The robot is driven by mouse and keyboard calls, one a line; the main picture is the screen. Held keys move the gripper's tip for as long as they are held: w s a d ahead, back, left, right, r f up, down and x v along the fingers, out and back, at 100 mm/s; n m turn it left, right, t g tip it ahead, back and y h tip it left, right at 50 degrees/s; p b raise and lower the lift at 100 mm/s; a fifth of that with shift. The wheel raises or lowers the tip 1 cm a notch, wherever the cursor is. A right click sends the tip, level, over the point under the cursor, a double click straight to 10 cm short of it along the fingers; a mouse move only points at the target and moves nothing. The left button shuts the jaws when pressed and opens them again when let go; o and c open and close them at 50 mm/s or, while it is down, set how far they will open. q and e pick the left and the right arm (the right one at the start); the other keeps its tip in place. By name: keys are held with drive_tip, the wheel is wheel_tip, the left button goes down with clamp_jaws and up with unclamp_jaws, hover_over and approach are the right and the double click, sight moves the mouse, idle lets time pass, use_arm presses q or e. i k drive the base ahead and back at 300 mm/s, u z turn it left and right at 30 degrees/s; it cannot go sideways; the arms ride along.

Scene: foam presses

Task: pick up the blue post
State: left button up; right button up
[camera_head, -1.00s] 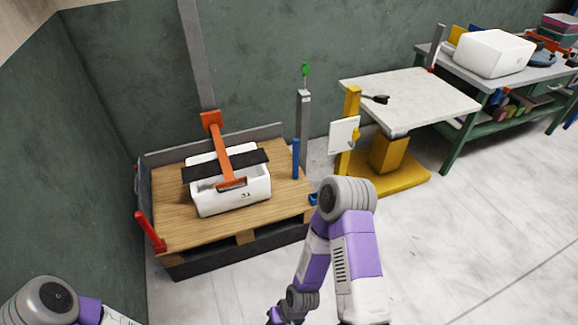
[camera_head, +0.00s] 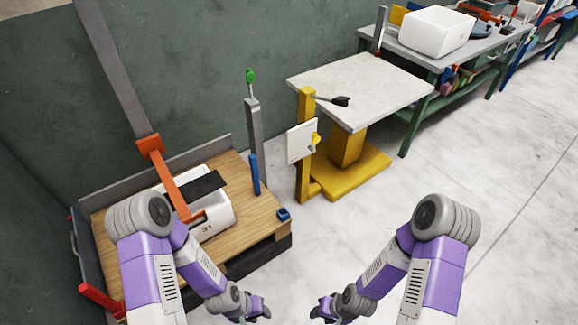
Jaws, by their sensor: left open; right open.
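The blue post (camera_head: 254,174) stands upright at the back right edge of the wooden platform (camera_head: 262,212), in front of a grey post with a green top. My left gripper (camera_head: 262,316) is low in the picture, right of and nearer than the platform, empty and open. My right gripper (camera_head: 318,316) is close beside it on the right, also empty and open. Both are well apart from the blue post. Both grippers are small and partly cut off by the bottom edge.
A white foam box (camera_head: 214,212) sits on the platform under an orange press arm (camera_head: 172,180). A small blue block (camera_head: 284,214) is at the platform's right corner. A yellow lift table (camera_head: 360,88) stands at centre right. The pale floor (camera_head: 500,215) on the right is clear.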

sight(253, 159)
drive_tip(key=z, duration=0.05)
drive_tip(key=i, duration=0.85)
drive_tip(key=u, duration=0.8)
drive_tip(key=i, duration=0.5)
drive_tip(key=u, duration=0.55)
